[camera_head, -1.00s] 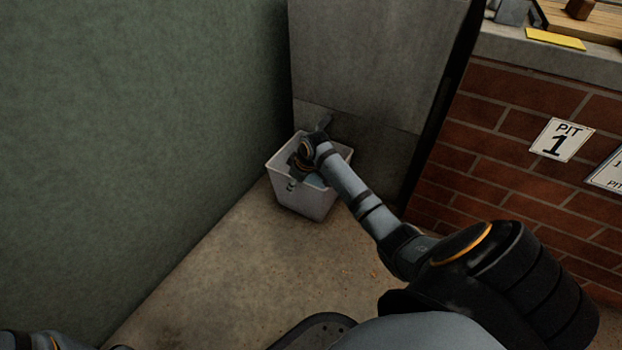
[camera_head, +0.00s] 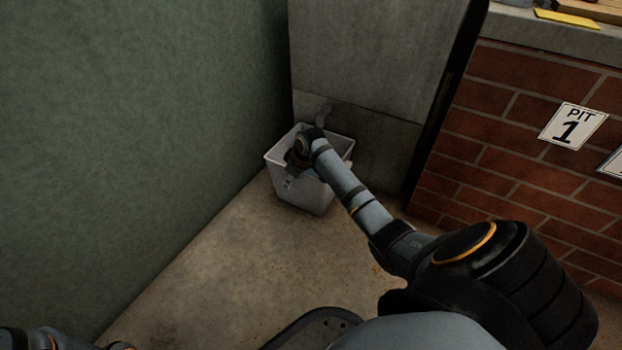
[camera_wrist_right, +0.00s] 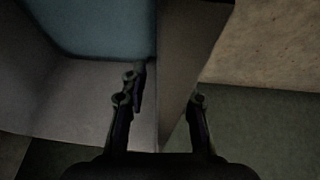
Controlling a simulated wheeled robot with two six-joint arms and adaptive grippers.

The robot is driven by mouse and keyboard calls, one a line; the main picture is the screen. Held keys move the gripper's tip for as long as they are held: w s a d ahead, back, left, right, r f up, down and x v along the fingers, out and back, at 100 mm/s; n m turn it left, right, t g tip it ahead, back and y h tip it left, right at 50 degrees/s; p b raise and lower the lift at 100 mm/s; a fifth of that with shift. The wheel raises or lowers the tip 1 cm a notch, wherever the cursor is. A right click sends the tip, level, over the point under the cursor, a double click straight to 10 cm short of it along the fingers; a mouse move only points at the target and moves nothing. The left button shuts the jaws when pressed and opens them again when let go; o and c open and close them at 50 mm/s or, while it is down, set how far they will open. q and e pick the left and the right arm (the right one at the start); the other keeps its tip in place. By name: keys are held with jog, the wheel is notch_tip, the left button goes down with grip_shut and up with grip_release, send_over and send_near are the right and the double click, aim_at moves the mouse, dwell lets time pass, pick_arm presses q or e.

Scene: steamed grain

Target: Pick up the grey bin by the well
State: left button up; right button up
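The grey bin (camera_head: 308,193) is an open, tapered tub standing on the floor in the corner, against the concrete block. My right arm reaches down to it, and my right gripper (camera_head: 292,172) is at its left front rim. In the right wrist view the bin's wall (camera_wrist_right: 176,75) runs between the two fingers of my right gripper (camera_wrist_right: 165,98), one finger inside the bin and one outside. The fingers stand apart, with a gap on the inner side. Something blue (camera_wrist_right: 105,28) shows inside the bin. Only part of my left arm shows at the bottom left; its gripper is out of view.
A green wall (camera_head: 130,120) rises close on the left. A tall concrete block (camera_head: 375,60) stands behind the bin. A brick wall (camera_head: 500,160) with a "PIT 1" sign (camera_head: 573,126) is on the right. The floor (camera_head: 235,255) in front of the bin is bare.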

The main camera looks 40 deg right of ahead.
jog(key=shift+f, duration=0.1)
grip_shut()
dwell(0.4)
jog(key=shift+w+r, duration=0.1)
jog(key=shift+r, duration=0.1)
